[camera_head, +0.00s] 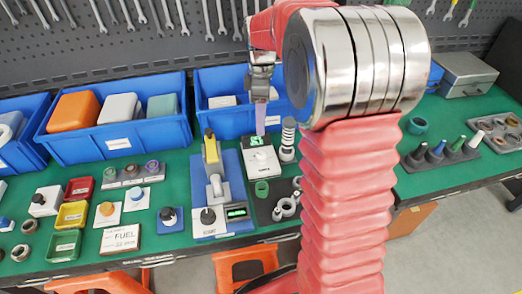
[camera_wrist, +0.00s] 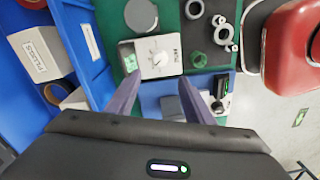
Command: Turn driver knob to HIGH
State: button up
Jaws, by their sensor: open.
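A white box with a lit green display (camera_head: 261,157) stands on the green bench, right of the blue test stand. In the wrist view the white box (camera_wrist: 165,64) shows a pale round knob (camera_wrist: 159,57) on its top face. Its printed label is too small to read, so I cannot tell the knob's setting or be sure it is the driver. My gripper (camera_head: 260,133) points down above the box. In the wrist view my gripper (camera_wrist: 164,83) has its two fingers spread wide, with nothing between them. The knob lies ahead of the fingertips, apart from them.
A blue stand with a yellow lever (camera_head: 211,150) is left of the box. A stacked grey cylinder (camera_head: 288,140) stands close on its right. Blue bins (camera_head: 120,145) line the back. A green ring (camera_wrist: 199,60) and grey clamps lie on a dark mat.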

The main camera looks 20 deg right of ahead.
aim_at(262, 155)
jog(key=shift+f, duration=0.1)
jog(key=f, duration=1.3)
jog(key=shift+s+a+f, duration=0.15)
jog(key=shift+s+f, duration=0.15)
jog(key=c, duration=1)
